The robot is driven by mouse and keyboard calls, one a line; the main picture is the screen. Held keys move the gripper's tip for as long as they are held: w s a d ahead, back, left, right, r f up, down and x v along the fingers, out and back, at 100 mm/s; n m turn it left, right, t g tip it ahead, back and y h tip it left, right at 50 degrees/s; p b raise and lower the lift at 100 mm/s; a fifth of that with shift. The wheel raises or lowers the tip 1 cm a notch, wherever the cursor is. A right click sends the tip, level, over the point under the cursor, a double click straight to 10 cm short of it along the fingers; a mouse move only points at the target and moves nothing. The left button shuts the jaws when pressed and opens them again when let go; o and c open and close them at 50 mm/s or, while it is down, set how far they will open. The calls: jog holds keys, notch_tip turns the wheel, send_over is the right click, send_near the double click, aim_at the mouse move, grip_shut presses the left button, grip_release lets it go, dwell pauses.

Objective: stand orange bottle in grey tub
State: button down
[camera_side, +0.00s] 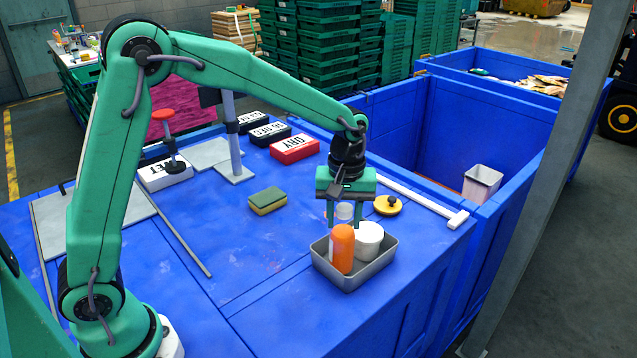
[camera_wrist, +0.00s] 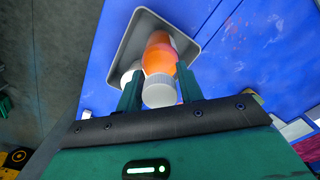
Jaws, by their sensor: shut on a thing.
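The orange bottle (camera_side: 342,250) is upright inside the grey tub (camera_side: 352,281), with its pale cap (camera_side: 345,211) on top. The tub's front wall hides its base, so I cannot tell whether it touches the tub floor. My gripper (camera_side: 345,218) points down over the tub and is shut on the bottle near its top. In the wrist view the cap (camera_wrist: 160,90) sits between the fingers, with the orange body (camera_wrist: 160,52) beyond it. A white pot (camera_side: 369,240) stands in the tub at the bottle's right.
A yellow lid with a black knob (camera_side: 388,205) lies behind the tub. A white bar (camera_side: 430,203) runs along the table edge beside a deep blue bin (camera_side: 440,120). A sponge (camera_side: 268,200) lies to the left, and the table front-left of the tub is clear.

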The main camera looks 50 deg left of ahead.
jog(key=shift+f, duration=0.5)
jog(key=c, duration=0.9)
grip_release()
notch_tip(320, 180, up, 12)
jog(key=shift+r, duration=0.15)
jog(key=shift+s, duration=0.1)
